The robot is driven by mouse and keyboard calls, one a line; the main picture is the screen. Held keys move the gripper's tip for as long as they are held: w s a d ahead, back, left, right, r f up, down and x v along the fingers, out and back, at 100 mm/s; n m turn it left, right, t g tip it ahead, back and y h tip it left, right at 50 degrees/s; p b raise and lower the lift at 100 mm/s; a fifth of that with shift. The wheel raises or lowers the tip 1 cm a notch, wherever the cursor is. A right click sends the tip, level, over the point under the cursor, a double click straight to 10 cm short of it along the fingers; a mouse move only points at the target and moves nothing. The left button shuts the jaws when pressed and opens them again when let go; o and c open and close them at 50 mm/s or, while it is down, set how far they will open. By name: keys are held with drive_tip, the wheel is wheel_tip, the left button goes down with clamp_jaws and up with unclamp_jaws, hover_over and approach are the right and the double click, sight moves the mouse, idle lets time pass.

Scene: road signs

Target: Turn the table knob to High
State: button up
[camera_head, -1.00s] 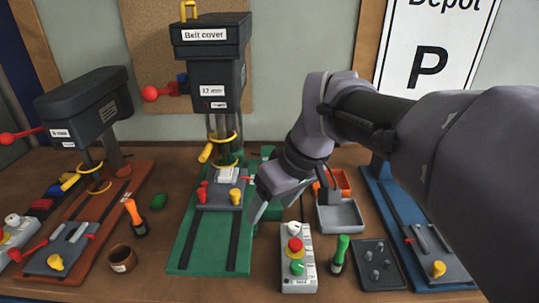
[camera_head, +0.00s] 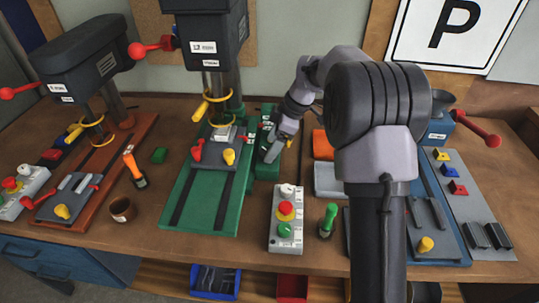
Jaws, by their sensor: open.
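The green drill press base (camera_head: 218,207) stands in the middle of the bench, with a grey vise (camera_head: 214,155) and a yellow knob (camera_head: 229,156) on it. A green block with small white labels (camera_head: 267,168) adjoins the base's right side. My gripper (camera_head: 277,151) is open and empty, close over this block; I cannot tell if it touches. No knob marked High is legible; the gripper hides part of the block. A control box (camera_head: 287,218) in front has a white knob (camera_head: 287,191), a red button and a green button.
An orange machine (camera_head: 85,180) stands left and a blue one (camera_head: 435,210) right. My arm covers the bench right of centre.

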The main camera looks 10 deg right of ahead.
drive_tip(key=shift+x, duration=1.1)
drive_tip(key=c, duration=1.3)
drive_tip(key=shift+c, duration=0.2)
drive_tip(key=shift+m+b, duration=0.3)
drive_tip(key=shift+b, duration=0.15)
